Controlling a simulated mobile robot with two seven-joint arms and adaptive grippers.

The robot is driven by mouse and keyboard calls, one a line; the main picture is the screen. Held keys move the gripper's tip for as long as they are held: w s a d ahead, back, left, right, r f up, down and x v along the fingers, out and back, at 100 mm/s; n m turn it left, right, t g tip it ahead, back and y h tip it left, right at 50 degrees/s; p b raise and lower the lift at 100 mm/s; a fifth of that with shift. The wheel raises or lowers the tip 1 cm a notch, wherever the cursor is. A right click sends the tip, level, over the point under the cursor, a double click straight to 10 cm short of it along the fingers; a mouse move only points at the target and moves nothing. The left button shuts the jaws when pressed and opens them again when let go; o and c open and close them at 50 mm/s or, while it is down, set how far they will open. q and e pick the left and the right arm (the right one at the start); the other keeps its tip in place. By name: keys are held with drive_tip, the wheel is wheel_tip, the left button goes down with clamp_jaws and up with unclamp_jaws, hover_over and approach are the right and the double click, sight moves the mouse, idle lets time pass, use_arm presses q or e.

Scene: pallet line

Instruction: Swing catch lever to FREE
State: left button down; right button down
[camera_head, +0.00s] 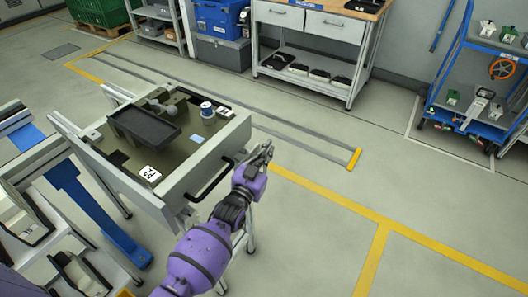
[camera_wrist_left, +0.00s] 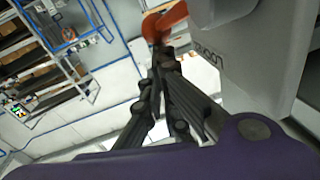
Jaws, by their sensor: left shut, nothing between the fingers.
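An orange-red lever (camera_wrist_left: 165,22), which looks like the catch lever, shows at the top of the left wrist view beside a grey housing (camera_wrist_left: 240,75). Dark lettering on the housing is turned and hard to read. My left gripper (camera_wrist_left: 160,52) is shut and empty, its fingertips right at the lever's lower side; I cannot tell whether they touch. In the head view my left gripper (camera_head: 265,150) is just off the right side of the grey workstation (camera_head: 205,165). The lever cannot be made out there. My right gripper is not in view.
The workstation holds a black tray (camera_head: 145,127) and a blue-and-white spool (camera_head: 207,109). A black handle (camera_head: 212,182) sticks out of its near side. A workbench (camera_head: 310,30) and blue trolley (camera_head: 470,95) stand farther back. The floor right of my gripper is clear.

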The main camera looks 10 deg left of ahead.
use_arm(q)
drive_tip(key=shift+w+d+f, duration=0.15)
drive_tip(key=shift+w+f, duration=0.25)
drive_tip(key=shift+f, duration=0.2)
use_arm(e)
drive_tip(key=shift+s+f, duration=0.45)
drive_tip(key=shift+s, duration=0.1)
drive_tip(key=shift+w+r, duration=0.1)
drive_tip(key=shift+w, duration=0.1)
